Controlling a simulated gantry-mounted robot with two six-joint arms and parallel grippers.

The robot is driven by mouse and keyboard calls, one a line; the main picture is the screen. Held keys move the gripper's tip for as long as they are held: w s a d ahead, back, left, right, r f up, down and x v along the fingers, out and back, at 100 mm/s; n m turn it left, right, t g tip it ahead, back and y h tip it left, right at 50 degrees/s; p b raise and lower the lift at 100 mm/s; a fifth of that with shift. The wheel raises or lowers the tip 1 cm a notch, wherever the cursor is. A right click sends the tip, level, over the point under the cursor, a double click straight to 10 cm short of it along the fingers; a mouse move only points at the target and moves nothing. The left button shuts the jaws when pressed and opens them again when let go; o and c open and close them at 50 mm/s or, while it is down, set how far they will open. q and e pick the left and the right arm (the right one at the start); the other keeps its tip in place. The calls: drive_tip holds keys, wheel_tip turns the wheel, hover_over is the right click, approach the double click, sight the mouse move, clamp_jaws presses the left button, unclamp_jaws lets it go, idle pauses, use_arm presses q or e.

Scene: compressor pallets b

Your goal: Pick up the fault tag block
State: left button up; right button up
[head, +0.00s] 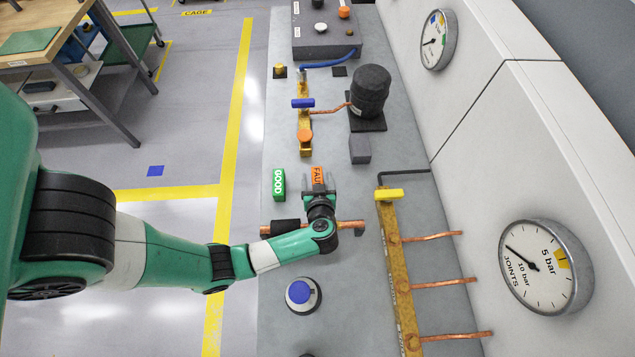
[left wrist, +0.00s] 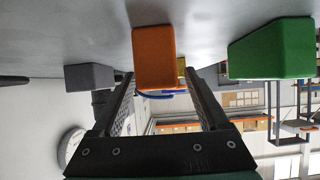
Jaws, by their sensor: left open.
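The fault tag block (head: 317,175) is orange with dark lettering and lies on the grey bench top. It also shows in the left wrist view (left wrist: 154,57), straight ahead of the fingers. My left gripper (head: 319,185) is open, with its fingers close to the near end of the block in the head view. In the left wrist view the two fingers (left wrist: 165,100) are spread, and the orange block lies roughly between their tips. I cannot tell whether they touch it. My right gripper is not in view.
A green GOOD block (head: 279,184) lies just left of the orange one. A dark grey block (head: 360,150) sits farther back right. A copper pipe (head: 349,224) runs under my left wrist. A yellow-handled manifold (head: 389,195) stands right, and a blue button (head: 300,291) is nearer.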

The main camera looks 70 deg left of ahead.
use_arm(q)
clamp_jaws()
